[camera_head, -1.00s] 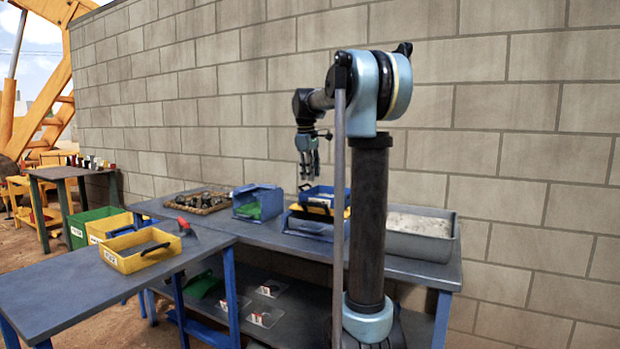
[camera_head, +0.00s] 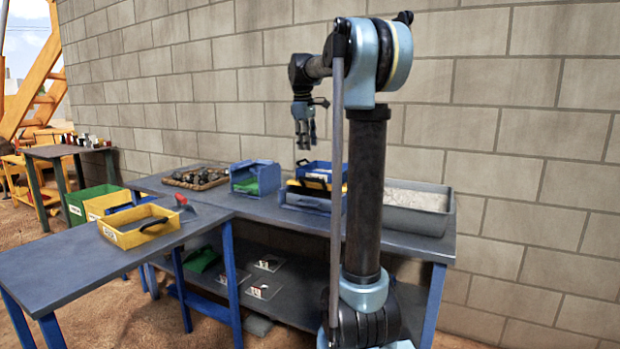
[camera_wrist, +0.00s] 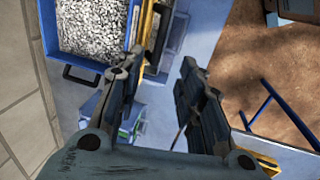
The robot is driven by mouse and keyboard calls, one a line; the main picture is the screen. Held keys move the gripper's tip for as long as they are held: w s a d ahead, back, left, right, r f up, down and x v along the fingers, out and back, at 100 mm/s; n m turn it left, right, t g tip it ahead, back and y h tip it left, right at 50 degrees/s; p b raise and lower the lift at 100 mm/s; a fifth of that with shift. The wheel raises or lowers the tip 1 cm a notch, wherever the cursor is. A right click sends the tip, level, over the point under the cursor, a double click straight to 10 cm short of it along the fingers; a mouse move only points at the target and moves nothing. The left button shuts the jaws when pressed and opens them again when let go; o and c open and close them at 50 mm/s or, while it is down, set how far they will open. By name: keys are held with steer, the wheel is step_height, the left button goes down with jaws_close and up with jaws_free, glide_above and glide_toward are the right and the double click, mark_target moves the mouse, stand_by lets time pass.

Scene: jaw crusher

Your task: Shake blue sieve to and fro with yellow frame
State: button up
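The blue sieve (camera_head: 322,167) sits on the yellow frame (camera_head: 300,189) on the grey workbench, in the middle of the head view. In the wrist view the sieve (camera_wrist: 115,66) is a blue box of grey gravel with a dark handle on its near side. The yellow frame (camera_wrist: 147,22) shows as a strip along its right side. My gripper (camera_head: 305,146) hangs fingers down above the sieve and apart from it. In the wrist view its fingers (camera_wrist: 158,75) are spread with nothing between them. My column hides part of the bench.
A grey bin of pale material (camera_head: 415,222) stands right of the sieve. A blue bin with green contents (camera_head: 242,185) and a tray of dark stones (camera_head: 180,185) stand left. A yellow tray (camera_head: 125,239) is on the front left table. A block wall (camera_head: 520,120) closes the back.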

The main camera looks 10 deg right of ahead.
steer(key=f, duration=0.4)
steer(key=w+d+f, duration=0.1)
steer(key=f, duration=0.4)
steer(key=w+f, duration=0.1)
steer(key=f, duration=0.3)
steer(key=shift+w+d+f, duration=0.1)
steer(key=shift+d+f, duration=0.2)
steer(key=shift+f, duration=0.1)
jaws_close()
